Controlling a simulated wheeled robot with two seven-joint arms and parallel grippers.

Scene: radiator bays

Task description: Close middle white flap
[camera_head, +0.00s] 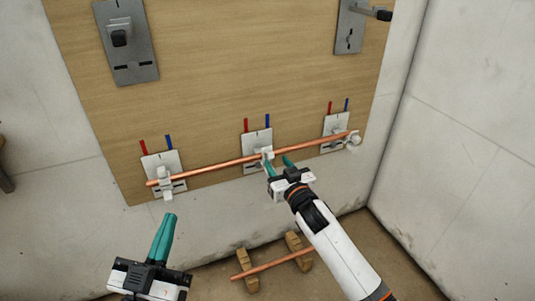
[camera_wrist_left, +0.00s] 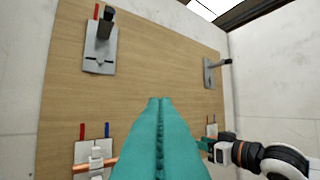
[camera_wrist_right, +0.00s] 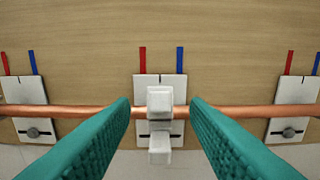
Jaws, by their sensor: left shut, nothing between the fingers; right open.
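The middle white flap (camera_wrist_right: 160,98) is a small white block in front of the copper pipe on the middle white plate (camera_wrist_right: 143,85). A second white block (camera_wrist_right: 160,152) is below the pipe. In the head view the middle plate (camera_head: 250,141) is at the board's lower edge. My right gripper (camera_head: 279,166) is open, its teal fingers at the middle bracket; in the right wrist view the fingers (camera_wrist_right: 160,105) are on either side of the flap, apart from it. My left gripper (camera_head: 167,218) is shut and empty, below the left plate; its fingers (camera_wrist_left: 160,100) fill the left wrist view's middle.
The copper pipe (camera_head: 215,167) runs across the left plate (camera_head: 158,160), middle plate and right plate (camera_head: 333,125) on the wooden board (camera_head: 215,80). Grey brackets (camera_head: 124,40) are above. Another copper pipe (camera_head: 272,264) rests on wooden blocks on the floor. A white wall closes the right.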

